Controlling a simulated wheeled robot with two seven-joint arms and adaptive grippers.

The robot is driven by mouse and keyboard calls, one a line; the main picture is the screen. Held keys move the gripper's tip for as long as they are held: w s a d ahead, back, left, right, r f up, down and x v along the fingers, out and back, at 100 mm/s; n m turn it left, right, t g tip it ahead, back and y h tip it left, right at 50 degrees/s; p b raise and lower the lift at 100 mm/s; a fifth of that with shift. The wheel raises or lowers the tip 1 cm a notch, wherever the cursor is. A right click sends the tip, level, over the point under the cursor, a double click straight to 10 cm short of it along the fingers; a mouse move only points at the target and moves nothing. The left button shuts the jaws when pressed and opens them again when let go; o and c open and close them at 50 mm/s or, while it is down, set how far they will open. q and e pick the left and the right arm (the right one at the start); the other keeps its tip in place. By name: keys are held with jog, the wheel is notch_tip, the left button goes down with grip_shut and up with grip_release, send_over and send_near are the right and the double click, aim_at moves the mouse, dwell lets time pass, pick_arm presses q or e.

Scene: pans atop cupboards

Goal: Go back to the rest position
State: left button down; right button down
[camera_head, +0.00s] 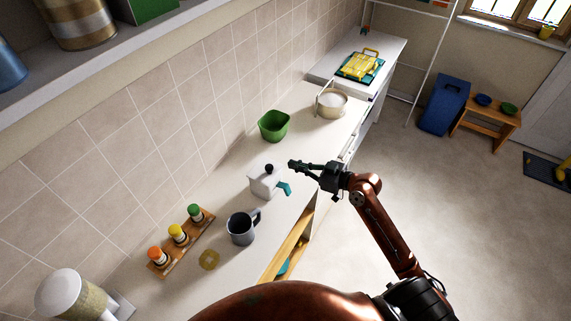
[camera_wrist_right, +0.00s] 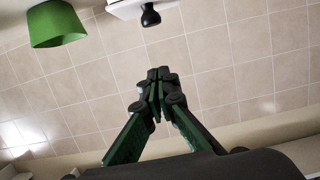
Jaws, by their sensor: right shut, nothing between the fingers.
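My right gripper (camera_head: 292,164) is shut and empty, held above the counter's front edge, to the right of the white pot with the black knob (camera_head: 268,169). In the right wrist view its fingertips (camera_wrist_right: 157,78) meet with nothing between them. The red right arm reaches in from the bottom right. My left gripper does not show in either view. The white counter (camera_head: 215,268) runs from the bottom toward the back right.
A green bowl (camera_head: 274,125), a grey mug (camera_head: 241,229) and a spice rack (camera_head: 181,244) stand on the counter. A cream pan (camera_head: 332,103) sits farther back. A wooden drawer (camera_head: 288,249) stands open at the front. The floor (camera_head: 455,215) at right is mostly clear.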

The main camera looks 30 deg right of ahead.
jog(key=s+a+f+m+g+h, duration=0.2)
jog(key=s+f+g+h, duration=0.2)
jog(key=s+f, duration=1.05)
jog(key=s+d+f+m+g+h, duration=0.2)
jog(key=s+f+g+h, duration=0.15)
jog(key=s, duration=0.55)
jog(key=s+d+f+m+g+h, duration=0.15)
jog(key=s+f, duration=0.25)
jog(key=s, duration=0.4)
notch_tip(320, 180, down, 33)
jog(key=s+a+g+b, duration=0.1)
jog(key=s+g+b, duration=0.1)
jog(key=b, duration=0.2)
jog(key=s+f+g+b, duration=0.1)
jog(key=s+f+b, duration=0.1)
jog(key=s+f, duration=1.7)
notch_tip(320, 180, down, 2)
jog(key=shift+s+y, duration=0.3)
jog(key=shift+s, duration=0.05)
